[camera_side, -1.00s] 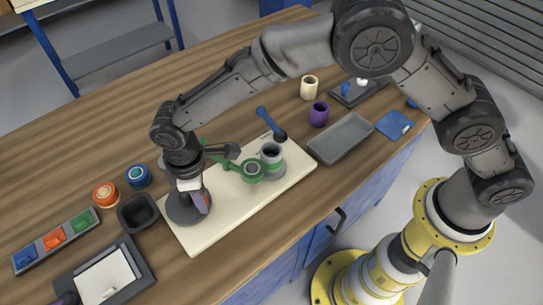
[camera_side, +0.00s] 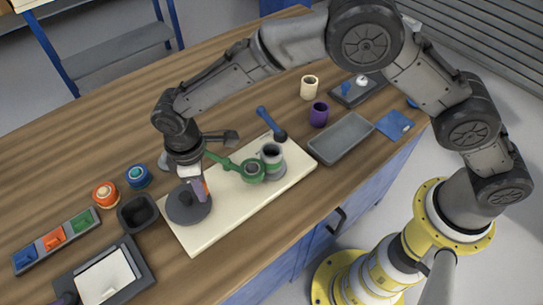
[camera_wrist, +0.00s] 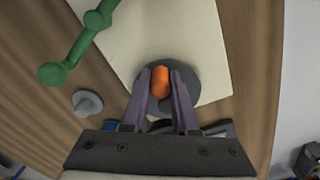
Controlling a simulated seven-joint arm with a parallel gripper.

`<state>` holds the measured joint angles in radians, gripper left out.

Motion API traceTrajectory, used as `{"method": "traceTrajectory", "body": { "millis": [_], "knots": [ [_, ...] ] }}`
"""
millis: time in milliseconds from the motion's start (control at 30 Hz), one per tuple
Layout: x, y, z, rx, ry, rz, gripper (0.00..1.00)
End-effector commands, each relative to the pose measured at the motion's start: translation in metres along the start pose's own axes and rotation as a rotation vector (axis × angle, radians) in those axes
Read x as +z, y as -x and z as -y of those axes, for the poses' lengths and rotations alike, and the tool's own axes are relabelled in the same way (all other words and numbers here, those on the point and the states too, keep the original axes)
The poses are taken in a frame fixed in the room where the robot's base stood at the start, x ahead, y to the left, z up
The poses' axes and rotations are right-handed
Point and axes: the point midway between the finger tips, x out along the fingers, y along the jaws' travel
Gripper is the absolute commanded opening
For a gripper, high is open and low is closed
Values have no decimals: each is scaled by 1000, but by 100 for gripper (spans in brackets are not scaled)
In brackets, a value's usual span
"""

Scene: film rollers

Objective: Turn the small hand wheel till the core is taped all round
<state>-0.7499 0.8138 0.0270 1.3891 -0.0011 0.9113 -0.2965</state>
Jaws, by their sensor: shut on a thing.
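The small hand wheel is a dark grey disc (camera_side: 186,208) on the left end of a cream board (camera_side: 235,212); the wrist view shows it too (camera_wrist: 188,82). My gripper (camera_side: 201,190) is shut on the wheel's upright orange knob (camera_wrist: 160,82), with one finger on each side, at the wheel's far edge in the side view. A grey upright cylinder (camera_side: 272,172), which looks like the core, stands at the board's right end. A green arm (camera_side: 222,161) with a round end (camera_side: 252,171) reaches beside it. How far tape goes round the cylinder is too small to tell.
A black bin (camera_side: 138,213) stands just left of the wheel. A grey tray (camera_side: 341,138) and a purple cup (camera_side: 319,113) lie right of the board. Orange (camera_side: 105,194) and blue (camera_side: 138,176) rolls stand further left.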

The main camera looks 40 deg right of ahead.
Motion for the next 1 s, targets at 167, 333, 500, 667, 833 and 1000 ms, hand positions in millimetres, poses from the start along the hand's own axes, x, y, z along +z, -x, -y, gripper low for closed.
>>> {"method": "traceTrajectory", "body": {
  "millis": [167, 333, 500, 667, 833, 1000],
  "knots": [
    [-3, 3, 0, 1, 0, -10, 0],
    [-3, 3, 0, 1, 0, -9, 0],
    [-7, 3, -5, 1, -1, -10, 0],
    [-12, 4, -12, 2, 0, -12, 0],
    [-13, 4, -14, 1, 1, -11, 0],
    [-12, 5, -14, 1, 1, -12, 0]
  ]
}}
